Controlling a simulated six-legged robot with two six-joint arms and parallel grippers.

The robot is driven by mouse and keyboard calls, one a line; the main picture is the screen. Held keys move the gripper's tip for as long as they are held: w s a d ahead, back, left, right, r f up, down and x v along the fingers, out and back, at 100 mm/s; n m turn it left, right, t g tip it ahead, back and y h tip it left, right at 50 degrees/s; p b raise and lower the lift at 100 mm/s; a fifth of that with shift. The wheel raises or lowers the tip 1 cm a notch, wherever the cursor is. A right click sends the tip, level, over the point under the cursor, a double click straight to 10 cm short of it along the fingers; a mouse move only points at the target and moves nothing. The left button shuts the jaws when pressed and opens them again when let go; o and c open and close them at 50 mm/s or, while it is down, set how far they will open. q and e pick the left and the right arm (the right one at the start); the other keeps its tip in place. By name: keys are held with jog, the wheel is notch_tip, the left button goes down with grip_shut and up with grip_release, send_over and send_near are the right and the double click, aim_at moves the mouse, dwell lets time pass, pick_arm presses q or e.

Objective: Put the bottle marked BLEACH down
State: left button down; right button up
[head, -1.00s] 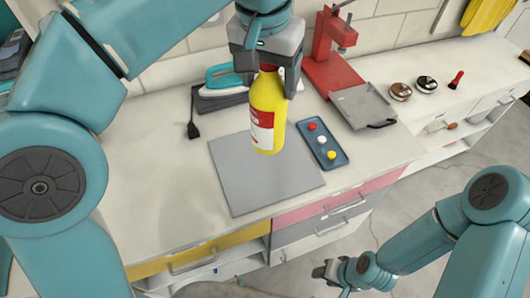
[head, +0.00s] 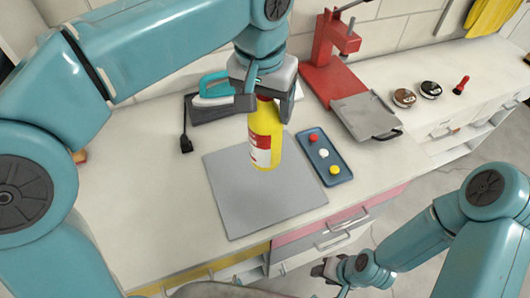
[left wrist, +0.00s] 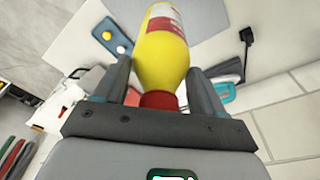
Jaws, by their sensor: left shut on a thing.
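The yellow bottle (head: 265,145) has a red and white label and a red cap; I cannot read its marking. My left gripper (head: 270,100) is shut on it near the cap, from above. The bottle is upright over the grey mat (head: 240,205), near the mat's back right edge; I cannot tell whether its base touches the mat. In the left wrist view the bottle (left wrist: 162,55) stands between the two fingers with its red cap towards the palm. My right gripper (head: 327,270) is low at the bottom, away from the counter; its jaws are too small to judge.
A blue tray (head: 318,165) with red, white and yellow round pieces lies right of the mat. A teal iron (head: 215,90) is behind the bottle. The mat's front is clear.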

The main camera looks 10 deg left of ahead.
aim_at(266, 149)
pick_arm(q)
jog(key=f, duration=0.8)
jog(key=shift+w+f, duration=0.1)
jog(key=shift+w, duration=0.25)
jog(key=shift+s+f, duration=0.2)
jog(key=shift+f, duration=0.35)
jog(key=f, duration=0.3)
jog(key=shift+w+f, duration=0.3)
jog(key=shift+f, duration=0.25)
jog(key=shift+s, duration=0.2)
jog(key=shift+w, duration=0.1)
jog(key=shift+f+b, duration=0.15)
jog(key=shift+b, duration=0.25)
jog(key=shift+c, duration=0.5)
grip_release()
